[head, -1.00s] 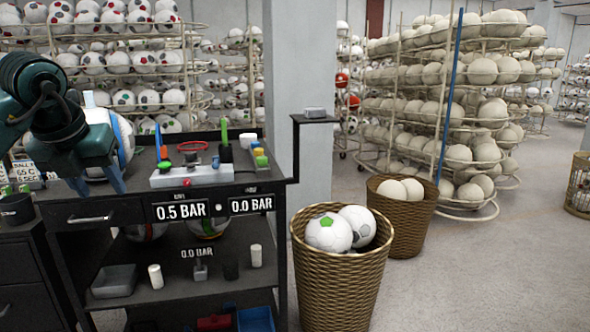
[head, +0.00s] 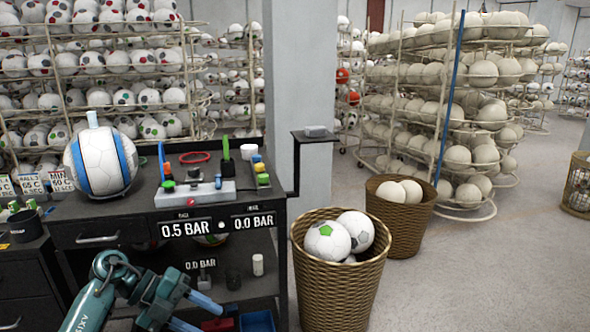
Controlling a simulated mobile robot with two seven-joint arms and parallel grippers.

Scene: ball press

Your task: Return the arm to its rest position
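My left arm comes in at the lower left, and its gripper (head: 205,318) is low in front of the black workbench's lower shelves. Its two blue fingers are apart, with nothing seen between them; one is partly cut off by the bottom edge. A white and blue ball (head: 101,161) sits on top of the workbench (head: 125,210), well above and clear of the gripper. My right gripper is not in view.
A grey device with buttons (head: 194,193) is on the bench, above displays reading 0.5 BAR and 0.0 BAR. A wicker basket of balls (head: 335,285) stands right of the bench, another (head: 405,222) behind it.

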